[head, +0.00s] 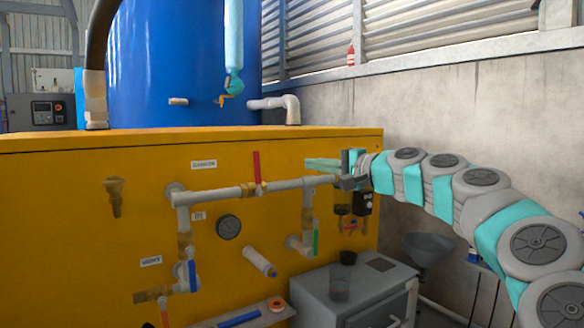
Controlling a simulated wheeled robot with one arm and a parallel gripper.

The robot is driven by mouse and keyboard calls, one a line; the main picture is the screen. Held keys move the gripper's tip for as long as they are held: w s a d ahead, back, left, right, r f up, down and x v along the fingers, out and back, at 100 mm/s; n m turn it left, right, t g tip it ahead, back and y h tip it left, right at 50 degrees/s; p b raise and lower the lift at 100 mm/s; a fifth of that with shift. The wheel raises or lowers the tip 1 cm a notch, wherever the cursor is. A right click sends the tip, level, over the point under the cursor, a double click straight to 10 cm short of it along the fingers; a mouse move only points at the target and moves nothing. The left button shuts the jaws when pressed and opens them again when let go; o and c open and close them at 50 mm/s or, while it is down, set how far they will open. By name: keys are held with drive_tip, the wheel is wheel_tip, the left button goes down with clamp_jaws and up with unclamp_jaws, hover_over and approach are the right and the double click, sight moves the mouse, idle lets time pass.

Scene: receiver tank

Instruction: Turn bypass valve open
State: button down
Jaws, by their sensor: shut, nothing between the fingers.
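A valve with a red lever (257,167) sits on the grey horizontal pipe (215,194) across the yellow panel. The lever points up, square to the pipe. Of the valves in view, this one best fits the bypass valve, but no label is readable enough to confirm it. My gripper (308,164) reaches in from the right. Its teal fingers are shut and empty, pointing left. In the picture they end right of the lever, with a gap between, above the pipe's right part. Depth between fingers and lever is hard to judge.
A blue-handled valve (192,274) is at lower left, a green-handled valve (316,238) at lower right. A round gauge (228,227) and white-and-blue cylinder (260,261) sit below the pipe. A grey cabinet (345,300) stands in front. A blue tank (170,70) rises behind the yellow panel (60,220).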

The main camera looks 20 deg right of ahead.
sight(258, 175)
drive_tip(key=w+a, duration=0.7)
drive_tip(key=shift+w+a+f, duration=0.3)
drive_tip(key=shift+w+a, duration=0.05)
drive_tip(key=shift+w, duration=0.05)
drive_tip(key=shift+a, duration=0.1)
idle(0.5)
drive_tip(key=shift+a+n, duration=0.15)
drive_tip(key=shift+n, duration=0.25)
